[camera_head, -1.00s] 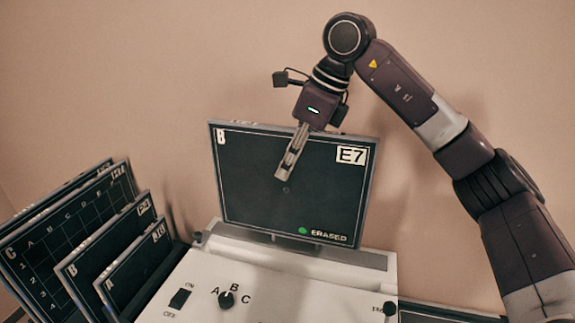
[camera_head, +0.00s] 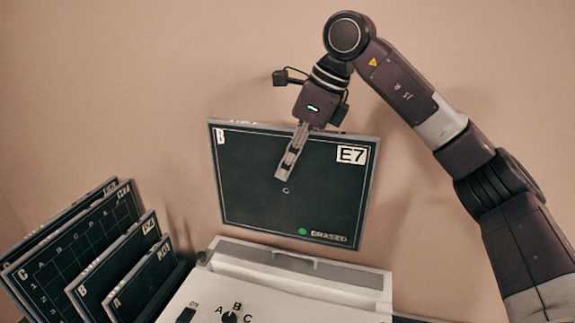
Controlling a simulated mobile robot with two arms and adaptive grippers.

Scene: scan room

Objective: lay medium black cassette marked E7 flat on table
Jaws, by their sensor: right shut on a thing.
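The black cassette marked E7 (camera_head: 265,200) is upright, facing me, in the middle of the camera_head view. It bears a B at its top left, E7 at its top right and a green dot with "ERASED" at its lower right. My right gripper (camera_head: 284,172) comes down over its top edge and is shut on it, with one finger in front of its face. The far finger is hidden. The cassette's lower edge shows above the slot of the white machine (camera_head: 262,290). My left gripper is not in view.
Several other dark cassettes (camera_head: 75,235) stand leaning in a row at the lower left, beside the machine. The machine has an ON switch (camera_head: 186,314) and an A-B-C knob (camera_head: 229,318). A plain wall is behind. A dark flat edge shows at the bottom right.

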